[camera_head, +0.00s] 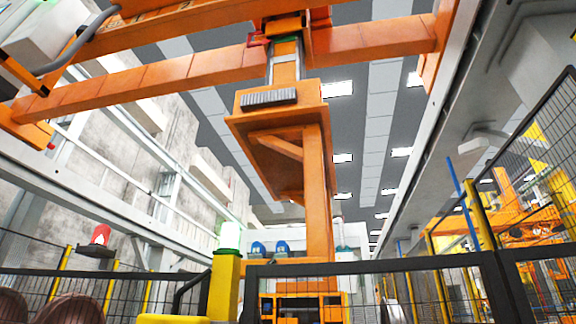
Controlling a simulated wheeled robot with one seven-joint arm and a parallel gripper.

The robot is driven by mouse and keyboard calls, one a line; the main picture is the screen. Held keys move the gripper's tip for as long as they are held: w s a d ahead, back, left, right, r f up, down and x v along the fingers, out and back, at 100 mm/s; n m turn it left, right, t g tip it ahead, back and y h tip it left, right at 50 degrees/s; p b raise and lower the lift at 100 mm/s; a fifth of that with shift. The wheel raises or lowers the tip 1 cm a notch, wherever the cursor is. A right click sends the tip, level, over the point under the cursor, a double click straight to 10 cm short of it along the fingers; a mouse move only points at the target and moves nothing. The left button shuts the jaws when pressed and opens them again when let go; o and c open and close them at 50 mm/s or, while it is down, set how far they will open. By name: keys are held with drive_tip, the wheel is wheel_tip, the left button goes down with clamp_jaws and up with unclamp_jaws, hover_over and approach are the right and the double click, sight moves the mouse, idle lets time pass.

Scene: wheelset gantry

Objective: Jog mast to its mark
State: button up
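The orange mast (318,205) hangs upright near the middle of the head view. A bracketed orange housing (280,130) with a ribbed grey plate (268,98) sits at its upper part. Above it, a carriage (287,30) with red and green parts sits on the orange cross beam (180,72). The foot of the mast is hidden behind the black fence rail. I cannot make out a mark for the mast. No jog control can be clearly identified. My gripper is not in view.
A black-railed mesh fence (400,265) crosses the front. A yellow post (225,285) bears a green-lit lamp (230,236). A red lamp (101,234) stands at left. Orange machinery (515,220) is behind the right fence. Brown rounded shapes (76,308) fill the lower left corner.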

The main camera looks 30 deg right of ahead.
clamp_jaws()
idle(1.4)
